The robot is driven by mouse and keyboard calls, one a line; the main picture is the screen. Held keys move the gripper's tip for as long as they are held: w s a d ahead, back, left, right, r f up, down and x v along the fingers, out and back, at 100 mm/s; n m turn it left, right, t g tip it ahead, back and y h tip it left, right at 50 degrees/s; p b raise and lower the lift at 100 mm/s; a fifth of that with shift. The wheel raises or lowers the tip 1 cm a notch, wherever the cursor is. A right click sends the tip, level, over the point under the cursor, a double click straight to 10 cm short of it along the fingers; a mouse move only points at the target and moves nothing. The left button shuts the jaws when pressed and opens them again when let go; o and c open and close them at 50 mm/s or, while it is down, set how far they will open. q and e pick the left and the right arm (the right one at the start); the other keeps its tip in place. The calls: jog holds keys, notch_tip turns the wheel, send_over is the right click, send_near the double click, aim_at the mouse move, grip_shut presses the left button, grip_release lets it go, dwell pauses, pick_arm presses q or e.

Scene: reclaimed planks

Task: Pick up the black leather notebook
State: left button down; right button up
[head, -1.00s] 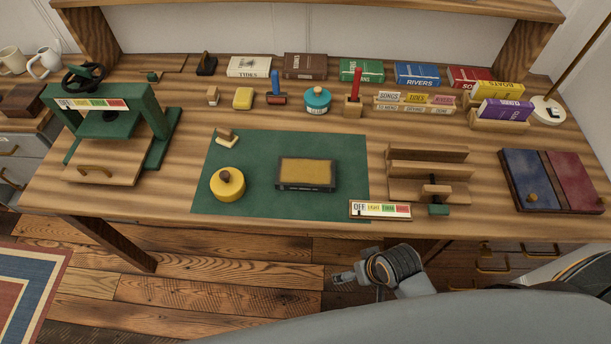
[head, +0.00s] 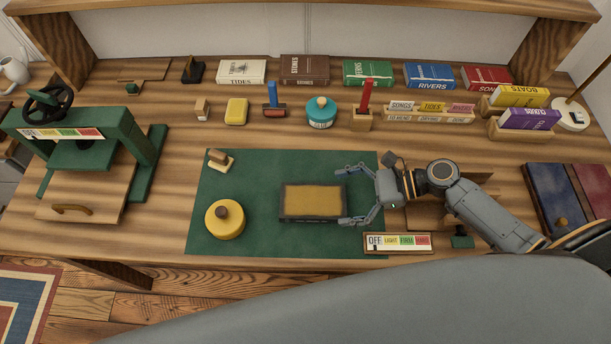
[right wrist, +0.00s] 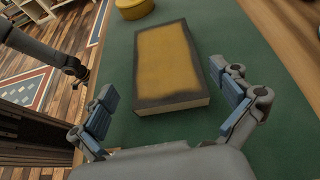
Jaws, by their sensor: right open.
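A thick dark-edged book (head: 312,201) with a worn ochre cover lies flat on the green mat (head: 285,165). It is the only thing here that fits the black notebook. My right gripper (head: 343,196) is open and empty just right of it, with its fingers pointing left toward the book. In the right wrist view the book (right wrist: 170,62) lies ahead between the lines of the two spread fingers (right wrist: 165,90), with pale page edges showing. In that view the end of my left arm (right wrist: 80,72) shows at upper left, too small to tell its jaws.
A round yellow tin (head: 225,220) stands left of the book, and a small wooden-handled stamp (head: 220,160) lies behind it. A green press (head: 90,145) stands at far left. A label strip (head: 398,243) lies at the front right. Books and tools line the back.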

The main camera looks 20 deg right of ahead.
aim_at(311, 200)
jog(key=shift+w+d+m, duration=0.1)
jog(key=shift+w+m, duration=0.2)
jog(key=shift+w, duration=0.3)
jog(key=shift+w+a, duration=0.1)
jog(key=shift+a, duration=0.2)
jog(key=x, duration=0.2)
jog(key=s+p+x, duration=0.1)
jog(key=x, duration=0.1)
jog(key=shift+a, duration=0.15)
jog(key=shift+x, duration=1)
jog(key=shift+w+f, duration=0.15)
jog(key=shift+f, duration=0.05)
jog(key=c, duration=1)
pick_arm(q)
jog(key=shift+s+r, duration=0.35)
jog(key=shift+s, duration=0.2)
jog(key=shift+s+r, duration=0.3)
jog(key=shift+s, duration=0.2)
pick_arm(e)
jog(key=shift+r, duration=0.15)
jog(key=shift+c, duration=0.4)
